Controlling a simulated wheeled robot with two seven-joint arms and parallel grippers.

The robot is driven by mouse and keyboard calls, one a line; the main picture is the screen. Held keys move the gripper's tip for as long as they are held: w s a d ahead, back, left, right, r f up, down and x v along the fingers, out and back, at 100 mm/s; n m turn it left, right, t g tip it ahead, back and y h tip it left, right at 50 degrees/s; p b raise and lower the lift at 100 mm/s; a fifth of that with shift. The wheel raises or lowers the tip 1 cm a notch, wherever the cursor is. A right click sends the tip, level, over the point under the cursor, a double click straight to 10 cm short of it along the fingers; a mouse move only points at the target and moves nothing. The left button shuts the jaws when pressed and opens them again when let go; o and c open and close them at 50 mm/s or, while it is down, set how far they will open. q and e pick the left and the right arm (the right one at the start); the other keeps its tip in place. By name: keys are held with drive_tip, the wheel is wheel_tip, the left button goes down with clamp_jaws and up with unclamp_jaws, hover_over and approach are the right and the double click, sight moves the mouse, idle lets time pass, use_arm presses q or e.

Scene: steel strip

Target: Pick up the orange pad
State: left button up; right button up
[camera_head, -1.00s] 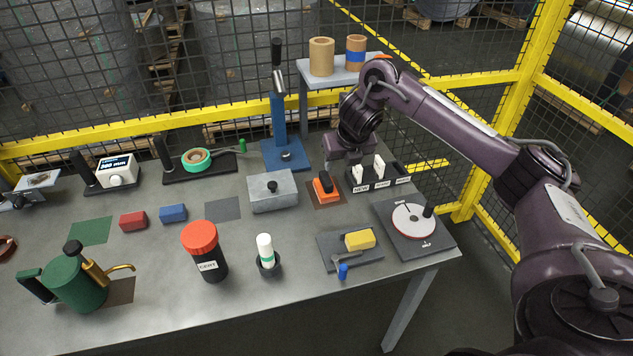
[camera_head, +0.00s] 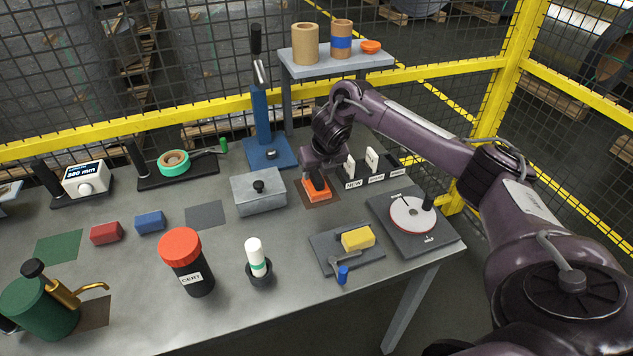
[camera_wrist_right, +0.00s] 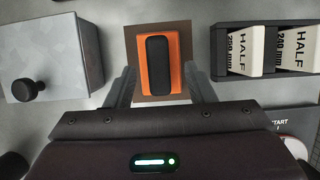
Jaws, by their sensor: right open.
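The orange pad (camera_head: 317,195) has a dark grip on top and lies on a brown mat (camera_head: 330,201) on the bench. In the right wrist view the pad (camera_wrist_right: 144,60) sits upright in the picture, on its brown mat. My right gripper (camera_head: 316,182) is over the pad and hides part of it in the head view. In the right wrist view its two fingers (camera_wrist_right: 162,88) are apart, one on either side of the pad's near end, with nothing held between them. I cannot tell whether they touch it. My left gripper is not in view.
A grey lidded box (camera_head: 258,193) stands left of the pad. A dark rack with white cards (camera_head: 372,160) stands close on the right. A blue press (camera_head: 263,120) rises behind. A dial plate (camera_head: 412,213) and a yellow block (camera_head: 357,238) lie nearer the front right.

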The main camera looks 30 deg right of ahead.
sight(316, 173)
drive_tip(key=shift+x, duration=1.55)
drive_tip(key=shift+r, duration=0.15)
drive_tip(key=shift+c, duration=0.6)
drive_tip(key=shift+w, duration=0.1)
drive_tip(key=c, duration=0.9)
clamp_jaws()
wheel_tip(316, 173, up, 7)
drive_tip(key=shift+w+r+b, duration=0.15)
drive_tip(key=shift+r+b, duration=0.1)
drive_tip(key=shift+b, duration=0.3)
wheel_tip(316, 173, up, 13)
drive_tip(key=p, duration=0.5)
drive_tip(key=shift+f+p, duration=0.2)
drive_tip(key=shift+p, duration=0.2)
